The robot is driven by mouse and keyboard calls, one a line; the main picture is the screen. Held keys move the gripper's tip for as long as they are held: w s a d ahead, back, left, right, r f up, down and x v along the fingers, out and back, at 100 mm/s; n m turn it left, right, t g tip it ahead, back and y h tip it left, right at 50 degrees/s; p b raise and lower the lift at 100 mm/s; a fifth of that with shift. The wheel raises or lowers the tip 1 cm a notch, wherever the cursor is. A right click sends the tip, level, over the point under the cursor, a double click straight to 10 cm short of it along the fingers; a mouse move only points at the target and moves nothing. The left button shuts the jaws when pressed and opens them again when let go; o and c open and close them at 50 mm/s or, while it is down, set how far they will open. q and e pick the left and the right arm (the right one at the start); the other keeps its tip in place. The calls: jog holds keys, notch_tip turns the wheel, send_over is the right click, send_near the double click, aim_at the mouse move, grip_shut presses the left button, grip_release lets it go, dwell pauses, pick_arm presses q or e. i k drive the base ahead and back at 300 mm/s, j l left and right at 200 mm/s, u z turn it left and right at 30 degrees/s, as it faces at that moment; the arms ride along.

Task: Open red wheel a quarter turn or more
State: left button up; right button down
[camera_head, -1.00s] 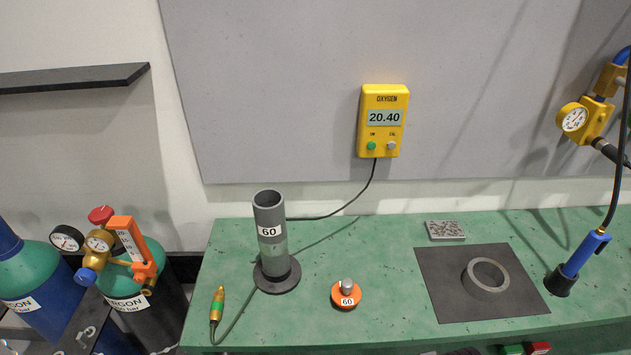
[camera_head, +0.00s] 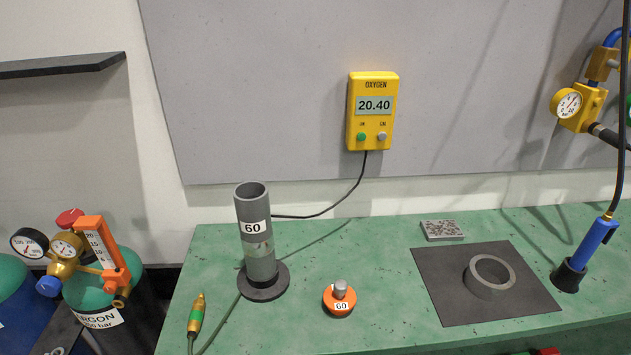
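The red wheel (camera_head: 69,218) sits on top of the argon cylinder's valve at the left. Next to it are a brass regulator with a round gauge (camera_head: 66,247), a second dark-rimmed gauge (camera_head: 30,243), a blue knob (camera_head: 49,286) and an orange flow meter (camera_head: 101,252). The green-topped argon cylinder (camera_head: 122,287) stands left of the bench. How far the wheel is turned cannot be told. Neither of my grippers shows in the head view.
A green bench (camera_head: 390,325) holds a grey tube (camera_head: 258,240) on a round base, an orange cap (camera_head: 339,300), a dark mat (camera_head: 450,310) with a grey ring (camera_head: 490,273), and a blue torch (camera_head: 590,245). A yellow oxygen meter (camera_head: 371,110) hangs behind. A dark shelf (camera_head: 60,66) juts out upper left.

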aim_at(66, 220)
jog(key=u, duration=1.3)
